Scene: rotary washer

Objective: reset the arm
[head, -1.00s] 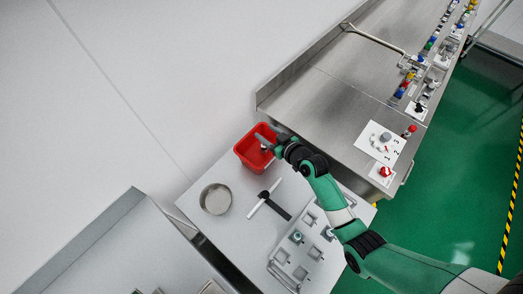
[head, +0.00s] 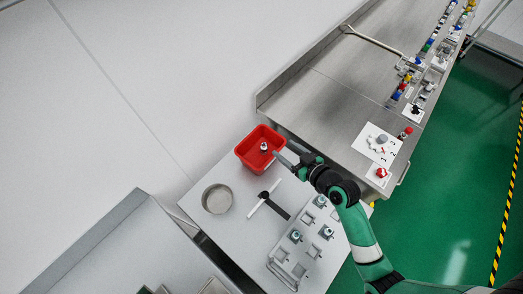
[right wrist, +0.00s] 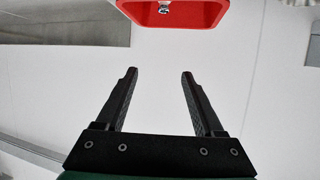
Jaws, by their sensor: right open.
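My right arm (head: 358,222) comes in from the lower right in the head view. Its gripper (head: 281,158) is just right of the red bin (head: 247,159), apart from it. In the right wrist view the gripper (right wrist: 159,72) has its two black fingers wide apart with nothing between them. The red bin also shows at the top of that view (right wrist: 200,16), beyond the fingertips. A small light and dark part (head: 263,147) is in the bin. My left gripper is not in the head view.
A round metal dish (head: 217,211) and a white and black cross-shaped tool (head: 258,207) are on the table. A fixture rack (head: 291,262) with several sockets stands at the front. A steel counter (head: 335,95) with numbered panel (head: 377,145) and red knobs lies to the right.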

